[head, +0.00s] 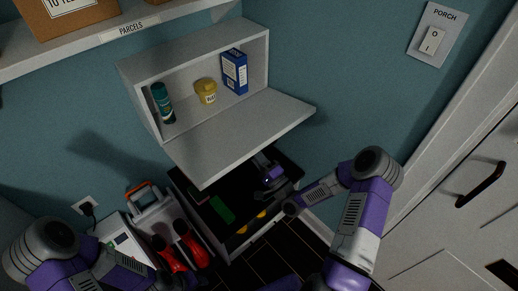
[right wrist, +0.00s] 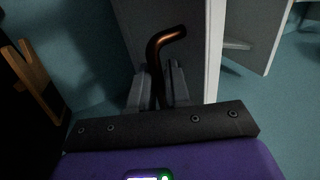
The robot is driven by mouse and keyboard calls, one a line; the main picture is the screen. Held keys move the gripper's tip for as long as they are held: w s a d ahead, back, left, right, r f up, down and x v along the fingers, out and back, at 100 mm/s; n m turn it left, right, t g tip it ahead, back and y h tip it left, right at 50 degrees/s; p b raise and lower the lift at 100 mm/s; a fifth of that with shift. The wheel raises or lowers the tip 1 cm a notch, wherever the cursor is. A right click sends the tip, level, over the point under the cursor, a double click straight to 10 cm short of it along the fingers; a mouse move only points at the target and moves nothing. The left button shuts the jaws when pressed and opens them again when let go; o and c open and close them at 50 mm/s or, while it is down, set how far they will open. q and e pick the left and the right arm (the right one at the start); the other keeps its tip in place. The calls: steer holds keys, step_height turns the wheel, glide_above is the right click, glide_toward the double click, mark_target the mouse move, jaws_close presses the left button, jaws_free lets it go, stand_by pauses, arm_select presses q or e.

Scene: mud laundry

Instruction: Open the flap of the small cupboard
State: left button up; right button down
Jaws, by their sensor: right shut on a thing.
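The small cupboard (head: 195,62) is a pale grey box on the blue wall. Its flap (head: 240,135) is hinged along the bottom edge and lies folded down, sticking out roughly level. My right gripper (head: 263,160) is at the flap's underside, with its fingertips mostly hidden by the flap. In the right wrist view my right gripper (right wrist: 157,88) is shut on a bent copper-coloured handle (right wrist: 165,40), beside a pale panel.
Inside the cupboard stand a green can (head: 163,103), a yellow tub (head: 206,92) and a blue box (head: 235,72). Below is a dark open-topped unit (head: 230,255) holding green and yellow items. Red objects (head: 180,250) lie at lower left. A door (head: 450,215) stands right.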

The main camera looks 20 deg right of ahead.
steer(key=shift+w+f+t, duration=0.15)
steer(key=shift+f+t, duration=0.45)
steer(key=shift+f, duration=0.6)
steer(key=c, duration=1.3)
jaws_free()
steer(key=shift+c, duration=0.2)
steer(key=shift+f, duration=0.1)
steer(key=v, duration=0.7)
steer(key=shift+f+p, duration=0.2)
steer(key=shift+p, duration=0.25)
steer(key=shift+d, duration=0.1)
